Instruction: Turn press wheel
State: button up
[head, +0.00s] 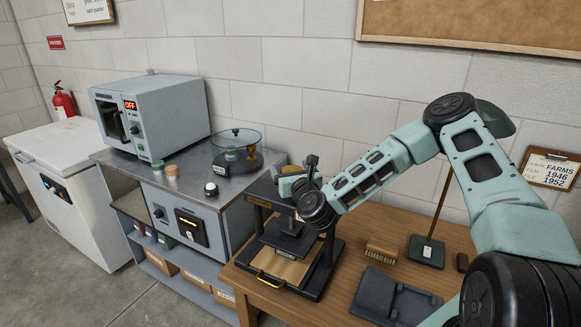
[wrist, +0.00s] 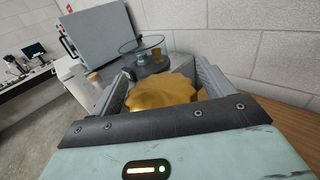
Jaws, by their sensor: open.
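The press (head: 325,262) is a black frame on the wooden table, with a dark platen above a tan board. Its wheel appears to be the brass-coloured piece at the top (head: 293,170), mostly hidden by my gripper in the head view. In the wrist view a broad gold wheel with a lobed edge (wrist: 163,91) lies between my two grey fingers. My gripper (wrist: 163,82) is open, with a finger on each side of the wheel. It also shows at the top of the press in the head view (head: 296,187). I cannot tell whether the fingers touch the wheel.
A brush (head: 381,253), a dark grey tray-like piece (head: 395,297) and a stand with a dark green base (head: 426,251) are on the table right of the press. A metal cabinet (head: 200,205) on the left carries an oven (head: 160,118) and a glass-topped device (head: 237,150).

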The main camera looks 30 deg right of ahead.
jog(key=c, duration=1)
jog(key=shift+o, duration=0.2)
